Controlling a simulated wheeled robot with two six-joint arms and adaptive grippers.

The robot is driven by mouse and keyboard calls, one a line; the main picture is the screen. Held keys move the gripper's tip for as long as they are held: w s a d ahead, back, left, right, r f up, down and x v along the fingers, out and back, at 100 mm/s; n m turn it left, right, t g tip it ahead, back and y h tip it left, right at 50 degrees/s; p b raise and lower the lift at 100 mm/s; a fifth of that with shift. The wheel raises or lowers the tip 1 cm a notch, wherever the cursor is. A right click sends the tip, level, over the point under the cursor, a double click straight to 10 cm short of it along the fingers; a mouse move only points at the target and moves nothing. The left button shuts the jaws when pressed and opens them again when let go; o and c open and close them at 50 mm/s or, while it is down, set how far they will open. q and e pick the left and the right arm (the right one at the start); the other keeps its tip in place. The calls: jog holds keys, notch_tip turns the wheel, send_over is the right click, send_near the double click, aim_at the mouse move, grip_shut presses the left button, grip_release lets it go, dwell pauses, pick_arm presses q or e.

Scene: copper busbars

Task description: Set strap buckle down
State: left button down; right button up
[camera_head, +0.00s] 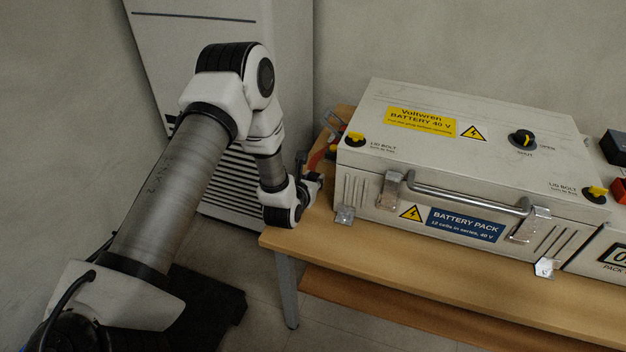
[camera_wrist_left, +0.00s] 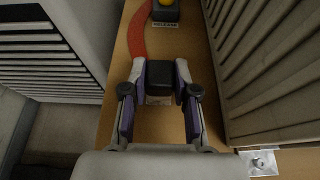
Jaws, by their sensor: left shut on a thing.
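My left gripper (camera_head: 313,182) is over the left end of the wooden table, beside the left side of the battery case. In the left wrist view, its two fingers (camera_wrist_left: 160,77) are shut on a small dark block, which looks like the strap buckle (camera_wrist_left: 160,84). A red strap (camera_wrist_left: 137,36) curves over the wood and passes out of sight near the left finger. Whether the buckle touches the table cannot be told. In the head view the gripper hides the buckle. My right gripper is not in view.
The large battery case (camera_head: 470,140) stands close on the right. A dark block with a yellow top and a RELEASE label (camera_wrist_left: 165,14) sits ahead of the fingers. A louvred white cabinet (camera_head: 225,165) stands left of the table (camera_head: 400,266). Bare wood shows around the fingers.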

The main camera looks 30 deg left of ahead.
pick_arm(q)
jog(key=shift+f, duration=0.1)
jog(key=c, duration=0.9)
grip_release()
jog(key=shift+s+r, duration=0.1)
jog(key=shift+r, duration=0.2)
jog(key=v, duration=1.2)
